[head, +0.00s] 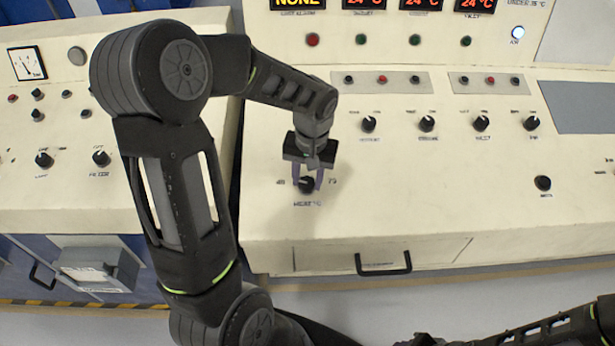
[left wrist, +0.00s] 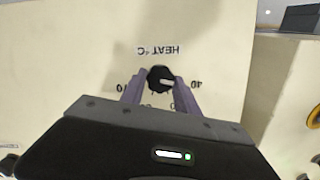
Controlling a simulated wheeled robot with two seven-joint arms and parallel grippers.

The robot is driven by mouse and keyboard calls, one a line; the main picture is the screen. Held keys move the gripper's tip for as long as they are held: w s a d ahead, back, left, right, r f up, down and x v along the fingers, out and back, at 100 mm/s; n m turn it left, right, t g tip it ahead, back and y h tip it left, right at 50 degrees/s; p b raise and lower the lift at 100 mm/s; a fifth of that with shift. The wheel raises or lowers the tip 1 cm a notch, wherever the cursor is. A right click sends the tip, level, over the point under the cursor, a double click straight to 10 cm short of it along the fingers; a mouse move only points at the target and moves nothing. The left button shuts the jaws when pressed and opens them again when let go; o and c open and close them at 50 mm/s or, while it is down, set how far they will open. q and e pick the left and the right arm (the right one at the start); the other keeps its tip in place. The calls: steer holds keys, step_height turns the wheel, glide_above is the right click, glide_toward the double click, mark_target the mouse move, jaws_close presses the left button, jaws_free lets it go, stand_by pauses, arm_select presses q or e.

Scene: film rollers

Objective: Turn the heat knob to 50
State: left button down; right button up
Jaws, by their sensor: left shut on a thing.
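The heat knob (head: 306,185) is a small black round knob on the cream sloped panel. In the left wrist view the knob (left wrist: 160,79) sits below the upside-down label "HEAT °C" and has a pale pointer mark, which points to the right in that picture. Number marks stand around it, partly hidden by the fingers. My left gripper (head: 307,180) reaches down over the panel with its purple fingers on both sides of the knob, shut on it. In the left wrist view the gripper (left wrist: 160,90) frames the knob. Part of my right arm shows at the lower right; its gripper fingers cannot be made out.
A row of black knobs (head: 427,124) runs along the panel to the right, with another knob (head: 543,183) at far right. Small switch strips (head: 382,82) and red displays (head: 421,4) are above. A black drawer handle (head: 384,268) is at the front below. The panel around the heat knob is clear.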

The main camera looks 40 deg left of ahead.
arm_select(q)
steer(key=shift+m, duration=0.5)
steer(key=m+y+b, duration=0.1)
steer(key=m, duration=0.2)
steer(key=shift+d+f+b, duration=0.1)
steer(key=shift+d+b, duration=0.05)
steer(key=shift+b, duration=0.2)
steer(key=m+y+b, duration=0.1)
steer(key=m, duration=0.4)
steer(key=shift+m, duration=0.4)
steer(key=c, duration=0.9)
jaws_free()
steer(key=shift+d, duration=0.1)
